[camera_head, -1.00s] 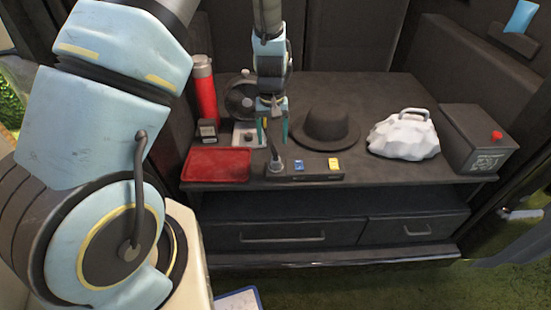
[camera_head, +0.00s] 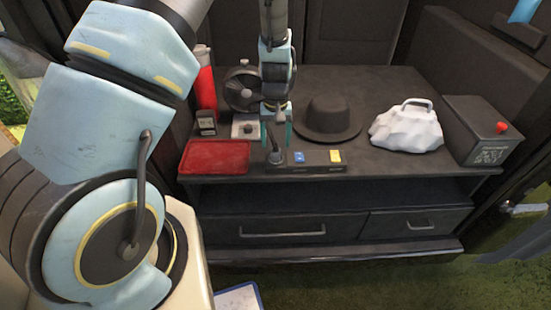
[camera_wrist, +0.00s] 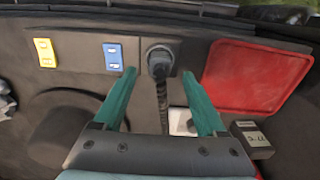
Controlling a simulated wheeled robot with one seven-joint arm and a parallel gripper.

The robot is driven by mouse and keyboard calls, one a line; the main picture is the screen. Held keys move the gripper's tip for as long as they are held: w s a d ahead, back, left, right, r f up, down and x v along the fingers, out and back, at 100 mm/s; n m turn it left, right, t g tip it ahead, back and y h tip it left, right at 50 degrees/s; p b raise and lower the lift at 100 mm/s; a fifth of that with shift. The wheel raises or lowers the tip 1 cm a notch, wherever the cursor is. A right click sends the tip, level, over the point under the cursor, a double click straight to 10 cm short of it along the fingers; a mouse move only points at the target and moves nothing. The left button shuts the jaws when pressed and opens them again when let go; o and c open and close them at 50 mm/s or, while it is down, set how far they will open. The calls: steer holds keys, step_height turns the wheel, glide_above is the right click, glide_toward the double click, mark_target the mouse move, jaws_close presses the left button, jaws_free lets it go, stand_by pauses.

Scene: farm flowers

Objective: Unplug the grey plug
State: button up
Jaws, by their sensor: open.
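The grey plug (camera_wrist: 159,63) sits in the end of a dark power strip (camera_head: 318,160), and its dark cord runs back from it between my fingers in the wrist view. The plug also shows in the head view (camera_head: 275,157). My gripper (camera_head: 276,138) is above the strip at the plug end, pointing down. In the wrist view my gripper (camera_wrist: 158,75) is open, with one teal finger on each side of the plug, apart from it. The strip also has a blue socket (camera_wrist: 113,56) and a yellow socket (camera_wrist: 45,53), both empty.
A red tray (camera_head: 214,157) lies left of the strip. A black hat (camera_head: 328,121), white bag (camera_head: 406,130) and black box (camera_head: 482,131) stand to the right. A small fan (camera_head: 243,90), red flask (camera_head: 205,85) and small dark device (camera_head: 207,122) stand behind the tray.

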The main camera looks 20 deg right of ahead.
mark_target(276, 147)
step_height(276, 147, down, 5)
steer(key=shift+r+b, duration=0.1)
steer(key=shift+b, duration=1.15)
steer(key=shift+c, duration=0.3)
jaws_close()
stand_by(0.5)
steer(key=shift+r, duration=0.15)
steer(key=shift+r+p, duration=2.25)
steer(key=shift+r, duration=0.65)
